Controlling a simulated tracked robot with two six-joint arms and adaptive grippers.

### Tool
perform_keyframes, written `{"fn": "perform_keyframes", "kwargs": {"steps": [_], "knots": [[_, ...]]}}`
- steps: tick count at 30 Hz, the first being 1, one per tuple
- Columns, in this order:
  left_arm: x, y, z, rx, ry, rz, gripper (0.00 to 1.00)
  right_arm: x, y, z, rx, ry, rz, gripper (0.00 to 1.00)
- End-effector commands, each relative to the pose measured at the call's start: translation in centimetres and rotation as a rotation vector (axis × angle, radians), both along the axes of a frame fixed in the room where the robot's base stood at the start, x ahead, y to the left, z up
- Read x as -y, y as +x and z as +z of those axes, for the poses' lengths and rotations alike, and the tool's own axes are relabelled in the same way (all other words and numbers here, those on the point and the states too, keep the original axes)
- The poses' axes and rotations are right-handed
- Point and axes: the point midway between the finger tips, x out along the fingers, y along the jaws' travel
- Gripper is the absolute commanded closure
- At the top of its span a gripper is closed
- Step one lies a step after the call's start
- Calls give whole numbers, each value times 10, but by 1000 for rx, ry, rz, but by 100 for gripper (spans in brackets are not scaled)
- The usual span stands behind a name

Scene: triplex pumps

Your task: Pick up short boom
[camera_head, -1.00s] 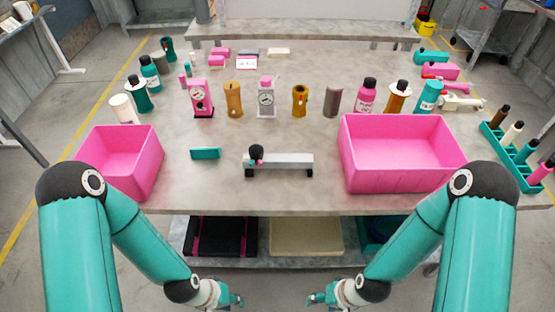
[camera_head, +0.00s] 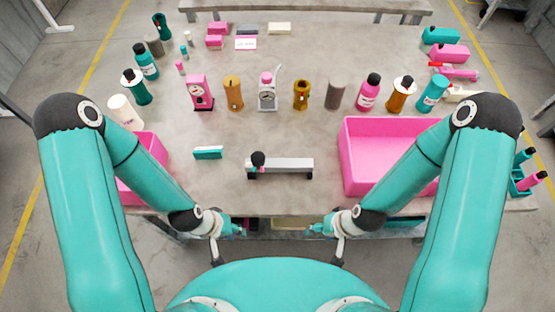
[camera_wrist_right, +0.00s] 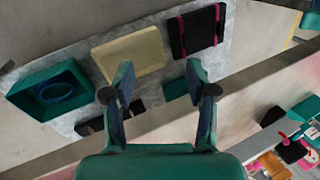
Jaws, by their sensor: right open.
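A light grey bar with black feet, which looks like the short boom (camera_head: 290,165), lies across the front middle of the table. A black knob stands at its left end. My left gripper (camera_head: 238,230) is at the table's front edge, left of and in front of the bar; its jaws are too small to read. My right gripper (camera_head: 316,230) is at the same edge, a little right of and in front of the bar. In the right wrist view my right gripper (camera_wrist_right: 160,72) is open, with nothing between its fingers.
Pink bins stand left (camera_head: 150,152) and right (camera_head: 390,125) on the table (camera_head: 230,185). A small teal block (camera_head: 208,152) lies left of the bar. Bottles and gauges stand in a row behind. The right wrist view shows the lower shelf with a teal bin (camera_wrist_right: 50,95).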

Motion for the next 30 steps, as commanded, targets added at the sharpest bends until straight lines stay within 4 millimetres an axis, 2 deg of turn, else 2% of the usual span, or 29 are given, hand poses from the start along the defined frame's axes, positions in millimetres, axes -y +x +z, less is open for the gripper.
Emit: {"fn": "perform_keyframes", "kwargs": {"steps": [14,16,20,26,30], "knots": [[0,0,1,1,0,0,68,0,0,0,1,0,0,43],[0,0,1,1,0,0,68,0,0,0,1,0,0,38],[0,0,1,1,0,0,68,-1,2,2,-14,4,-11,38],[0,0,0,1,0,0,68,-4,7,8,-129,18,-87,38],[0,0,-1,1,0,0,68,-5,13,21,-281,8,-184,38]]}}
